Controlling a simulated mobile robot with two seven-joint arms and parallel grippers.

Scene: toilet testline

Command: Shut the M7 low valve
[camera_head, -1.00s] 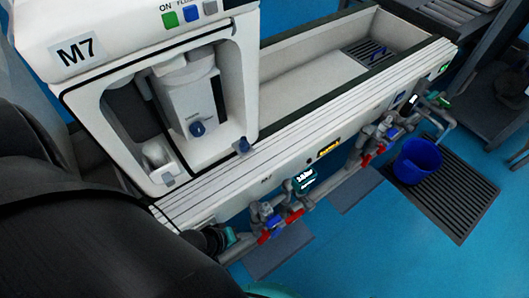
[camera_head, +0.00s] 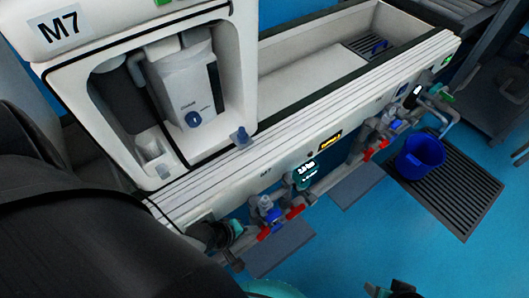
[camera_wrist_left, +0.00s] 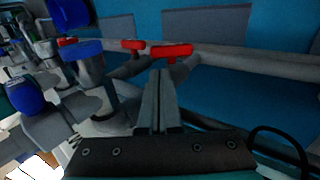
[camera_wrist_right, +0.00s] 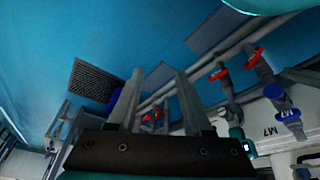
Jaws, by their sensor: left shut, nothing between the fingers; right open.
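The M7 valve group sits on the pipe below the M7 unit (camera_head: 60,28). It has a blue handle (camera_head: 274,214) and red handles to its left (camera_head: 263,234) and right (camera_head: 295,212). I cannot tell which is the low valve. My left gripper is shut and empty; in the left wrist view its fingers (camera_wrist_left: 160,85) point at a red handle (camera_wrist_left: 172,50), seen just beyond the tips, contact unclear. A second red handle (camera_wrist_left: 132,44) is behind. My right gripper (camera_wrist_right: 155,90) is open and empty, away from the red handles (camera_wrist_right: 253,57) in the right wrist view.
A white trough (camera_head: 310,75) runs back from the M7 unit. More valves with red handles (camera_head: 375,148) are further along the pipe. A blue bucket (camera_head: 420,153) stands on a dark grate (camera_head: 465,190).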

